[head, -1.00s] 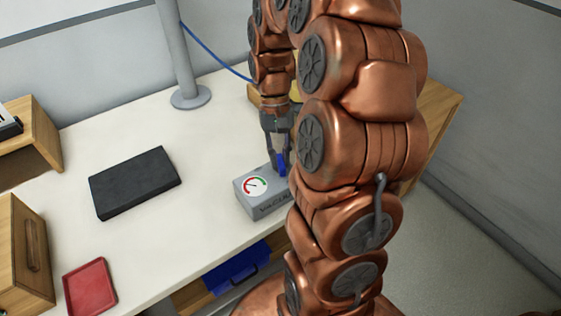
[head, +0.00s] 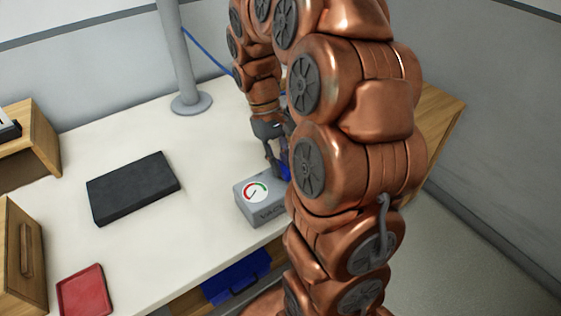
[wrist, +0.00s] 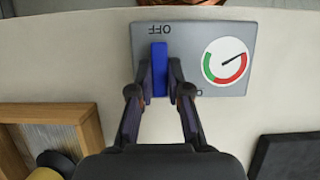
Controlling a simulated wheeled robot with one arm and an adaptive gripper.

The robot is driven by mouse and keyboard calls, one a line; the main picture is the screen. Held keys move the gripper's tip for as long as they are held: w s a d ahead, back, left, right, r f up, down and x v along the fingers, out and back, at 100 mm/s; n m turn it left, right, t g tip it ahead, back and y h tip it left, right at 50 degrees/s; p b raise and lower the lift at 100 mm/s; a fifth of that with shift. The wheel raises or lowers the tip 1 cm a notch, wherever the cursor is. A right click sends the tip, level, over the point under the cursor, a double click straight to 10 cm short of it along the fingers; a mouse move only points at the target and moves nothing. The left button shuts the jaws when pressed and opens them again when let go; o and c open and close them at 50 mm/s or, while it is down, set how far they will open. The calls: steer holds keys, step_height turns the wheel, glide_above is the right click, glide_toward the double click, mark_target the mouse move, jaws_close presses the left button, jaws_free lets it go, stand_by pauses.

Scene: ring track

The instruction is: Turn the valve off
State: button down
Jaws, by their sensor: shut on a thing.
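The valve is a grey box (head: 262,209) with a blue handle and a round red-and-green gauge (head: 256,191). It sits near the front edge of the white table, partly behind my arm in the head view. In the wrist view the blue handle (wrist: 159,64) points straight up the picture, its far end beside the upside-down OFF lettering (wrist: 160,29). The gauge needle (wrist: 233,59) points to the upper right there. My gripper (wrist: 160,93) is shut on the near end of the handle, one finger on each side. A second label near the right finger is mostly hidden.
A black slab (head: 133,187) lies left of the valve, with clear tabletop (head: 150,240) between. A red tray (head: 84,291) and wooden boxes (head: 22,255) stand farther left. A grey post (head: 178,60) rises at the back. A blue bin (head: 237,276) is under the table edge.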

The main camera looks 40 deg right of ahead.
steer(key=c, duration=1.1)
jaws_free()
steer(key=shift+v, duration=6.05)
steer(key=shift+a, duration=0.1)
steer(key=s+a+f+t+p, duration=0.1)
steer(key=s+a, duration=0.4)
steer(key=s, duration=0.2)
steer(key=s+a+f+t+p, duration=0.1)
steer(key=s+a+f+p, duration=0.1)
steer(key=s+a, duration=0.3)
steer(key=s+a+f+p, duration=0.1)
steer(key=s+a+p, duration=0.1)
steer(key=s+a, duration=0.3)
steer(key=shift+s+f+n+t, duration=0.15)
steer(key=shift+s+f+t, duration=0.05)
steer(key=shift+s, duration=0.75)
steer(key=shift+s+f+n+t, duration=0.15)
steer(key=shift+s+t, duration=0.05)
steer(key=shift+s, duration=0.75)
